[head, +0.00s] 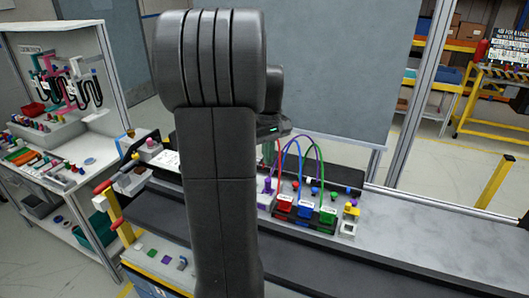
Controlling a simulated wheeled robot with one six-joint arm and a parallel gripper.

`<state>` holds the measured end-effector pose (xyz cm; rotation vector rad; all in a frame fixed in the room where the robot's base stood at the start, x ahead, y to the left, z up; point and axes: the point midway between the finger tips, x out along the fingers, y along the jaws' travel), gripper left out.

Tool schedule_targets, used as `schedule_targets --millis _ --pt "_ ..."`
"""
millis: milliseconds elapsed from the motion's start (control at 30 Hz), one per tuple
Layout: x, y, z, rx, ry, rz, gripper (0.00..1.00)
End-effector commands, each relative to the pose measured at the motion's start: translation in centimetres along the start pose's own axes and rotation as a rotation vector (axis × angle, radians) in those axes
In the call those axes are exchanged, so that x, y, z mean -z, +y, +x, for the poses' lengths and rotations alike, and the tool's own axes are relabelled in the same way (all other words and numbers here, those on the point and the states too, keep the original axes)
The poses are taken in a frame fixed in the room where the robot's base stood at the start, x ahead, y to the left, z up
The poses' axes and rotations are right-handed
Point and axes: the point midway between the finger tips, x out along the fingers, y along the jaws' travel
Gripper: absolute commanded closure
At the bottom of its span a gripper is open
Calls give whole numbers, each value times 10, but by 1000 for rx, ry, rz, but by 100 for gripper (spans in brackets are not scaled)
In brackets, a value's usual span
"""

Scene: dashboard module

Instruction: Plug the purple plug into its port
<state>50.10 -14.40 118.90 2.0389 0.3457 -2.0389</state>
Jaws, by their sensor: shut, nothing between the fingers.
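The purple plug (267,186) stands roughly upright at the left end of the row of connectors on the dashboard module, just right of my arm. The picture is too small to tell whether it sits in a port. A purple cable (312,142) arches over the row near it. My gripper (270,138) shows only in part, above and behind the row near the purple plug. My own arm hides much of it, and its fingertips are not clear. It is shut and empty.
Red (284,202), blue (305,208) and green (327,215) blocks stand in a row, with red, blue and green cables arching nearby. A yellow-topped white block (350,220) is at the right end. The grey bench top (430,240) farther right is clear. A cluttered side bench (60,160) stands left.

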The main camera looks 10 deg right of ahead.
Motion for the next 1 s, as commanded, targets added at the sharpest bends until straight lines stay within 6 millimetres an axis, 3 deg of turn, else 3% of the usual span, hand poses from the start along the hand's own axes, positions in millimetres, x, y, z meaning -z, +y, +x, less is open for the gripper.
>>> schedule_targets --millis 500,1000 --pt "0 0 55 0 0 3 100" --pt "0 0 57 0 0 3 100"
